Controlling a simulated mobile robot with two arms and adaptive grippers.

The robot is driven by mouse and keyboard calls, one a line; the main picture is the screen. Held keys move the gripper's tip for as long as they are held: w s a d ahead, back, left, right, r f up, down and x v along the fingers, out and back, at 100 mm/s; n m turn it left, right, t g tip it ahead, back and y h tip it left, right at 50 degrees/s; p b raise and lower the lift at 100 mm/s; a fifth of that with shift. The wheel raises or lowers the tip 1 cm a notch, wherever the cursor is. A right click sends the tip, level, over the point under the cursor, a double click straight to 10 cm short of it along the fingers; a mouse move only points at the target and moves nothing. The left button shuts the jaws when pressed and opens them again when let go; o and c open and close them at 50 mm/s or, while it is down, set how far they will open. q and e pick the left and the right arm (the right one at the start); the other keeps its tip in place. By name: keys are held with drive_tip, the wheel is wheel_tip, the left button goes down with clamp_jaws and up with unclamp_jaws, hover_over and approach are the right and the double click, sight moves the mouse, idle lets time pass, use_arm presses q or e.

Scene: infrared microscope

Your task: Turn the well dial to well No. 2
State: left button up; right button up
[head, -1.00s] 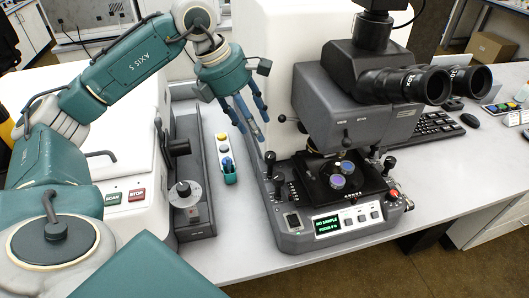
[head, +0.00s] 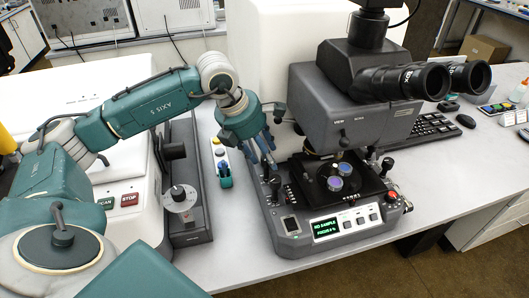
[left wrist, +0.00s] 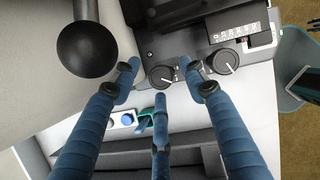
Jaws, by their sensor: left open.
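My left gripper (head: 266,152) has its blue fingers open and empty, close to the left side of the microscope base (head: 290,236). In the left wrist view the spread fingers (left wrist: 160,76) point towards two black knobs with white pointer marks, a left one (left wrist: 160,77) and a right one (left wrist: 226,63). A silver dial with a dark knob (head: 180,194) is on the grey unit at the left. No readable label shows which of these is the well dial. My right gripper is out of view.
A black ball-ended lever (left wrist: 87,48) stands near the fingers. The lit display (head: 326,228) reads "NO SAMPLE". Clear bench (head: 235,225) lies between the units.

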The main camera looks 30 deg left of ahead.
use_arm(q)
drive_tip(key=shift+f, duration=0.15)
drive_tip(key=c, duration=1.1)
drive_tip(key=shift+w+m+h+b, duration=0.15)
drive_tip(key=shift+m+h+b, duration=0.15)
drive_tip(key=shift+m+b, duration=0.35)
drive_tip(key=shift+r+m+g+h, duration=0.2)
drive_tip(key=shift+m+g+h, duration=0.25)
drive_tip(key=shift+m, duration=1.1)
drive_tip(key=o, duration=1.1)
drive_tip(key=shift+d, duration=0.1)
